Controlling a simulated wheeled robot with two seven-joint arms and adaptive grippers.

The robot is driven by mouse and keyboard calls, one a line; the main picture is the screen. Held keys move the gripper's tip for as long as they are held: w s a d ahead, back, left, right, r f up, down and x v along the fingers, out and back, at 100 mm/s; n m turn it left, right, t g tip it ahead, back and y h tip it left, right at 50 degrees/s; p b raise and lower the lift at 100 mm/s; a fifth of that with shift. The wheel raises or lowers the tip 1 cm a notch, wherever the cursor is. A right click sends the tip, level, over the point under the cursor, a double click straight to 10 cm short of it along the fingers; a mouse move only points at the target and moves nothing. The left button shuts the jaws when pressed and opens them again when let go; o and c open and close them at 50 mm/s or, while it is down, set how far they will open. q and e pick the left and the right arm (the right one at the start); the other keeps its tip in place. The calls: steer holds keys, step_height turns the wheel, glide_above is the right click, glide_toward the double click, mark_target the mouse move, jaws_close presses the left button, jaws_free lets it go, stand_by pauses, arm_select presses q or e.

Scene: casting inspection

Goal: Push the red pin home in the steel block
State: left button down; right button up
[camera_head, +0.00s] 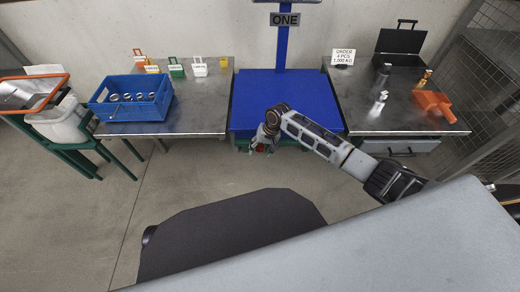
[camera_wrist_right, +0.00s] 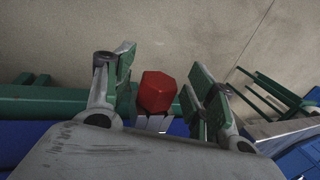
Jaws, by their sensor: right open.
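The red pin (camera_wrist_right: 157,92) shows in the right wrist view as a faceted red head between the two fingers of my right gripper (camera_wrist_right: 163,78). The fingers are spread, with a gap on each side of the pin. In the head view my right gripper (camera_head: 262,144) is at the front edge of the blue platform, with a small patch of red at it. A pale grey piece shows just below the pin in the wrist view; I cannot tell whether it is the steel block. The pin's lower part is hidden. My left gripper is not in view.
The blue platform (camera_head: 285,92) stands between two steel tables. The left table (camera_head: 190,119) holds a blue crate (camera_head: 131,96) and several small coloured containers. The right table (camera_head: 352,105) holds metal parts, an orange scoop (camera_head: 434,105) and a black case (camera_head: 400,46).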

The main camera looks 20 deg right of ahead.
steer(key=shift+r, duration=0.1)
steer(key=v, duration=1.1)
steer(key=shift+d+r, duration=0.2)
steer(key=shift+r, duration=0.2)
steer(key=shift+n, duration=0.3)
